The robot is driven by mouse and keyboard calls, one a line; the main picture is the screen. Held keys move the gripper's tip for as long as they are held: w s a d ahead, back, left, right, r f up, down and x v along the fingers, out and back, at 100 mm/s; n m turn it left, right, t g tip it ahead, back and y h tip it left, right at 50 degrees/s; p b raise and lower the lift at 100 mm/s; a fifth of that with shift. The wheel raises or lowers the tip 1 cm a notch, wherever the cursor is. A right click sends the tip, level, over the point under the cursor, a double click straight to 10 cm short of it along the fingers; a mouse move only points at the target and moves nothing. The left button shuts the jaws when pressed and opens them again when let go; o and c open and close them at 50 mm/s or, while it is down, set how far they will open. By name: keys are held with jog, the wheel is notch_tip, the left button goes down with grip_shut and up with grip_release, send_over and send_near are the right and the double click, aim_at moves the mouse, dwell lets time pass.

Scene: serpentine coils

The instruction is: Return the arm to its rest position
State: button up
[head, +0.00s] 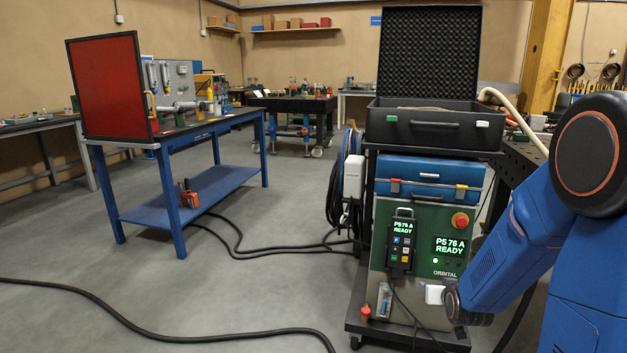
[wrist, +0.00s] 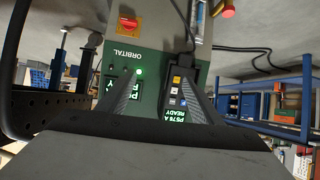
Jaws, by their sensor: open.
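My blue arm (head: 520,240) comes in from the right edge of the head view, its big dark joint at upper right. It bends down and left, and its dark end sits low, in front of the lower right of the green orbital power unit (head: 455,220). The fingers cannot be made out in that view. In the wrist view, which is upside down, my gripper (wrist: 158,84) is open and empty, its two dark fingers apart. The green unit (wrist: 150,60) shows behind and between them; no contact is visible.
The unit stands on a black cart (head: 400,338), with a blue case (head: 430,172) and an open black case (head: 425,128) above. A pendant (head: 402,243) hangs on its front. A black perforated table (head: 520,160) is behind my arm. Cables (head: 180,335) cross the open floor at left.

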jog(key=s+a+r+g+y, duration=0.1)
jog(key=s+a+r+g, duration=0.15)
jog(key=s+r, duration=0.45)
jog(key=s+a+r+g, duration=0.1)
jog(key=s+a+r, duration=0.3)
jog(key=s, duration=0.5)
jog(key=s+a+r+g, duration=0.1)
jog(key=s+r, duration=0.1)
jog(key=s, duration=0.8)
jog(key=s+a+r+n+g, duration=0.1)
jog(key=s+r+g, duration=0.1)
jog(key=s, duration=0.9)
jog(key=shift+a+r+n+y, duration=0.3)
jog(key=shift+a+r+y, duration=0.1)
jog(key=shift+s, duration=0.1)
